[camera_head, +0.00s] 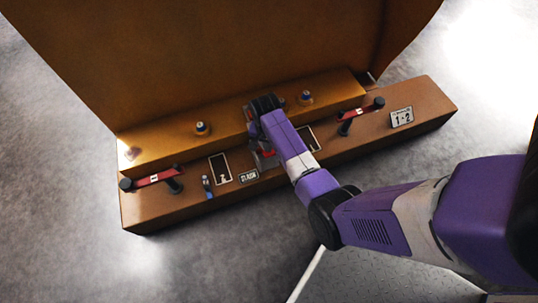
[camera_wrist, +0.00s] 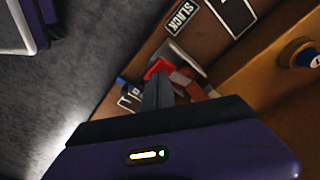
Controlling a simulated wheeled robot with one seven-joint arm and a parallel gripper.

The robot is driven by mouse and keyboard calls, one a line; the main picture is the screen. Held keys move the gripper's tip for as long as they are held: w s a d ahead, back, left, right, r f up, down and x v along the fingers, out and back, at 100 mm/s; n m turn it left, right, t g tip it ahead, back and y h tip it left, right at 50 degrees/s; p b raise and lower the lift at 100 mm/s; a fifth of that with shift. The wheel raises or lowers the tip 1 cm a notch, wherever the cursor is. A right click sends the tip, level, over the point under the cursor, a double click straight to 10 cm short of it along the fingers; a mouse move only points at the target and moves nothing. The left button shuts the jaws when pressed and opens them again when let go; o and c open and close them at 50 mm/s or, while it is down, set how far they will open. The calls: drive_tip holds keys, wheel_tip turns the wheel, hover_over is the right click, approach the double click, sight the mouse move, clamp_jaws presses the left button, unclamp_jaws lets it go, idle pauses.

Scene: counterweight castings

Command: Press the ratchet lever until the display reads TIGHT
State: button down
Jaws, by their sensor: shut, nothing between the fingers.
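The ratchet lever (camera_wrist: 158,68) shows in the wrist view as a red-ended part on a grey and red mount, just beyond my fingertips. In the head view, red parts of the ratchet (camera_head: 268,152) show partly behind my arm. The display (camera_wrist: 182,16) reads SLACK; it also shows in the head view (camera_head: 249,176). My gripper (camera_wrist: 158,84) is shut and empty, its dark fingers close to the lever. They overlap the mount in the picture; I cannot tell whether they touch it. In the head view my fingers are hidden.
A brown ledge (camera_head: 430,105) runs below a tall orange casting (camera_head: 220,60). Red bars on black posts stand at left (camera_head: 153,178) and right (camera_head: 360,114). A blue-ended lever (camera_head: 207,187), small knobs (camera_head: 201,128) and a 1-2 plate (camera_head: 402,117) are nearby. Front floor is open.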

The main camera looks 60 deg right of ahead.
drive_tip(key=shift+w+d+f+b, duration=0.1)
drive_tip(key=shift+d+f+b, duration=0.05)
drive_tip(key=shift+f+b, duration=1)
drive_tip(key=shift+f, duration=0.15)
drive_tip(key=shift+f+b, duration=1.15)
drive_tip(key=shift+f, duration=1.05)
drive_tip(key=shift+r, duration=0.1)
drive_tip(key=shift+a+r+p, duration=0.2)
drive_tip(key=shift+a+p, duration=0.15)
drive_tip(key=shift+p, duration=0.3)
drive_tip(key=a+p, duration=0.2)
wheel_tip(320, 180, up, 8)
drive_tip(key=p, duration=0.4)
hover_over(268, 154)
drive_tip(key=s+a, duration=0.1)
drive_tip(key=a, duration=0.2)
drive_tip(key=shift+r, duration=0.1)
